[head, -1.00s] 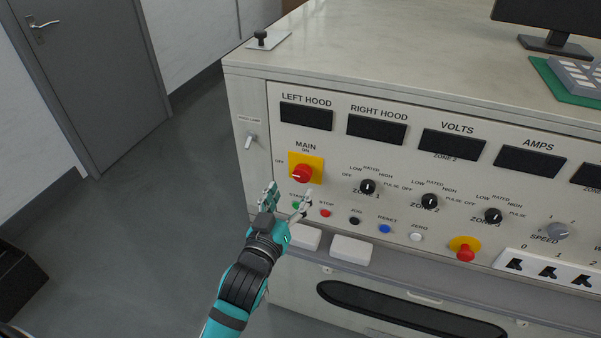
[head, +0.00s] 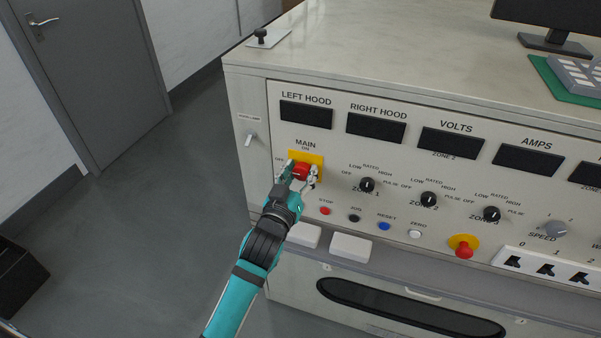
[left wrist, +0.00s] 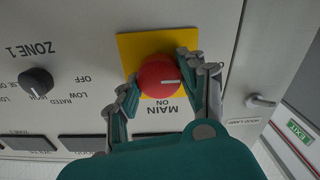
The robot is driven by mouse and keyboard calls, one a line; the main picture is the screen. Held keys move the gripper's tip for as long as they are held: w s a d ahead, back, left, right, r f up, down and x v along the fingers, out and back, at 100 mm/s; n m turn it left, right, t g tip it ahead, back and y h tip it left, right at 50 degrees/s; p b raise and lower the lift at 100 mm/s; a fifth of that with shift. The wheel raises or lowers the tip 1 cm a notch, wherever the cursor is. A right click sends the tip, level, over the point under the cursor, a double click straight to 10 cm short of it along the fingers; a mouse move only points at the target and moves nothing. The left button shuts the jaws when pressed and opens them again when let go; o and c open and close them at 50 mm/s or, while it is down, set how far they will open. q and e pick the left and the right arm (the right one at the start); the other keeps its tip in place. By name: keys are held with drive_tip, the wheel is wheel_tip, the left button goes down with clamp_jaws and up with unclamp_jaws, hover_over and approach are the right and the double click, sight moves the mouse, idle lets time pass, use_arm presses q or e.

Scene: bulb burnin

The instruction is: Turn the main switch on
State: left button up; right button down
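The main switch (head: 302,170) is a round red knob on a yellow plate at the panel's left end, below the words MAIN and ON. In the left wrist view the knob (left wrist: 158,76) appears upside down, and its white mark points right, toward the OFF side. My left gripper (head: 301,174) is at the knob, with one finger on each side of it. In the wrist view the fingers (left wrist: 156,76) are spread around the knob, very close to its rim; firm contact cannot be made out. My right gripper is not in view.
Zone knobs (head: 367,185) and a row of small buttons (head: 354,218) lie right of and below the switch. A hood lamp toggle (head: 250,138) is to the left. A red emergency button (head: 464,250) is farther right. A ledge (head: 400,263) runs below the panel.

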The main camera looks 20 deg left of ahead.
use_arm(q)
drive_tip(key=c, duration=0.5)
drive_tip(key=shift+c, duration=0.2)
drive_tip(key=m+p, duration=0.2)
drive_tip(key=m, duration=0.1)
drive_tip(key=shift+r+m, duration=0.15)
drive_tip(key=shift+m, duration=0.15)
drive_tip(key=m+p, duration=0.1)
drive_tip(key=m, duration=0.2)
drive_tip(key=shift+d+m+p, duration=0.1)
drive_tip(key=shift+m+p, duration=0.25)
drive_tip(key=shift+m, duration=0.05)
drive_tip(key=m+p, duration=0.1)
drive_tip(key=m, duration=0.9)
drive_tip(key=shift+d+f, duration=0.1)
drive_tip(key=shift+f, duration=0.15)
drive_tip(key=shift+m, duration=0.4)
